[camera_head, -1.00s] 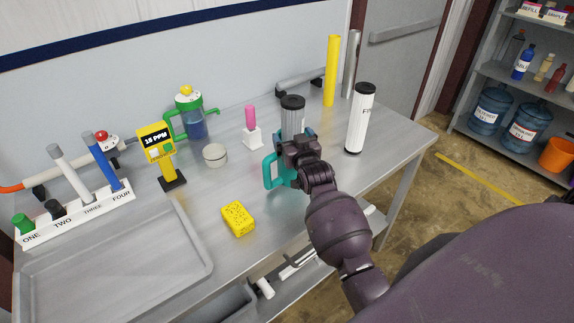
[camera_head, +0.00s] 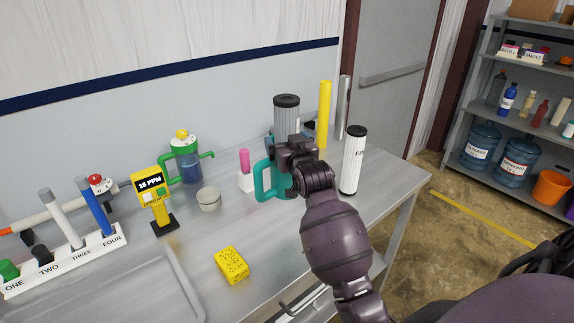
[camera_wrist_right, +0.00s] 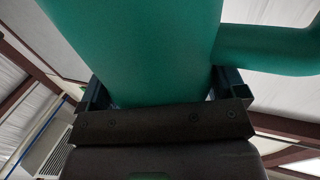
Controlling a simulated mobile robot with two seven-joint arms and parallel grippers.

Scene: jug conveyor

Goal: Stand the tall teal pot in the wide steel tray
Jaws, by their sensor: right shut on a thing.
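The tall teal pot (camera_head: 264,182) is in my right gripper (camera_head: 296,154), above the right part of the table. Its handle points left. A grey ribbed cartridge with a black cap (camera_head: 286,113) stands up out of it, its lower part hidden. In the right wrist view the teal wall (camera_wrist_right: 135,45) fills the space between the fingers, with the handle at right. The gripper hides much of the pot in the head view. The wide steel tray (camera_head: 186,276) lies at the table's lower left, partly cut off, its visible part empty. My left gripper is not in view.
A yellow sponge (camera_head: 231,265), round tin (camera_head: 208,199), yellow meter (camera_head: 153,200), pink-topped white block (camera_head: 246,172) and green-lidded jug (camera_head: 185,165) stand left of the pot. A numbered rack (camera_head: 75,262) is behind the tray. A white cartridge (camera_head: 353,162) stands at right.

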